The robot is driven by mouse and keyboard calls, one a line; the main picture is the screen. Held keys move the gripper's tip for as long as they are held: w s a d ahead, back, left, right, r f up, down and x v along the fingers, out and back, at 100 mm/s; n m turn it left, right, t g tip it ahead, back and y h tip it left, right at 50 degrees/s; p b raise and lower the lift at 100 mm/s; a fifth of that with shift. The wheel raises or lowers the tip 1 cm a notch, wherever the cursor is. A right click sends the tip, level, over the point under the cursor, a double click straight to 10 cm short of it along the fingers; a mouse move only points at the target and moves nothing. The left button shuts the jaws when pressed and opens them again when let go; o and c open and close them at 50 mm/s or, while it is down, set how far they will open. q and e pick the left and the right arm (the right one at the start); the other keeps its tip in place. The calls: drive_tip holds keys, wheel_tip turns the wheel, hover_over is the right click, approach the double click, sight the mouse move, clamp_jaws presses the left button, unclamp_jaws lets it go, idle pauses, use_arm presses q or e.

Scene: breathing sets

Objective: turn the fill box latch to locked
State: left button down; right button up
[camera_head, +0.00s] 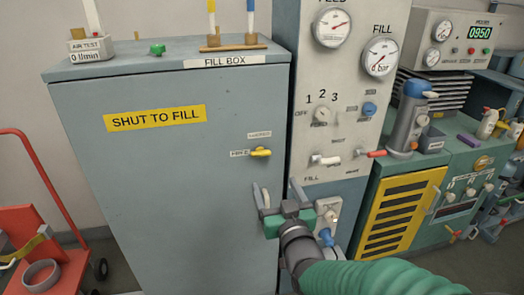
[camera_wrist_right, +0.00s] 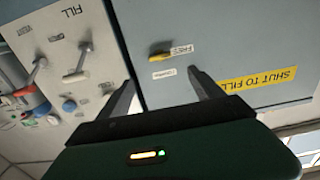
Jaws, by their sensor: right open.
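The fill box (camera_head: 165,200) is a large grey cabinet with a yellow "SHUT TO FILL" label on its closed front. Its yellow latch (camera_head: 261,152) lies roughly horizontal near the front's right edge, beside the "FREE" label; a second small label sits above it. The latch also shows in the right wrist view (camera_wrist_right: 160,57), beyond the fingertips. My right gripper (camera_head: 280,193) is open and empty, below and slightly right of the latch, apart from it. Its spread fingers also show in the right wrist view (camera_wrist_right: 161,80). My left gripper is not in view.
The fill panel (camera_head: 350,100) with gauges, knobs and levers stands right of the box. A red-handled lever (camera_head: 376,153) projects there. A green cabinet (camera_head: 440,195) stands further right, and a red trolley (camera_head: 45,245) at left. Space before the box front is clear.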

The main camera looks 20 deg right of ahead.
sight(262, 155)
drive_tip(key=w+p, duration=0.1)
drive_tip(key=w, duration=0.4)
drive_tip(key=w+d+p, duration=0.1)
drive_tip(key=w, duration=0.4)
drive_tip(key=w+d+p, duration=0.1)
drive_tip(key=w, duration=0.4)
drive_tip(key=shift+d+f, duration=0.1)
drive_tip(key=shift+d, duration=0.05)
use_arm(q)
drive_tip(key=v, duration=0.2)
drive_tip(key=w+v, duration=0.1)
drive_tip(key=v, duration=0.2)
use_arm(e)
drive_tip(key=shift+s, duration=0.1)
drive_tip(key=shift+c, duration=0.2)
drive_tip(key=c, duration=1.3)
drive_tip(key=shift+c, duration=0.2)
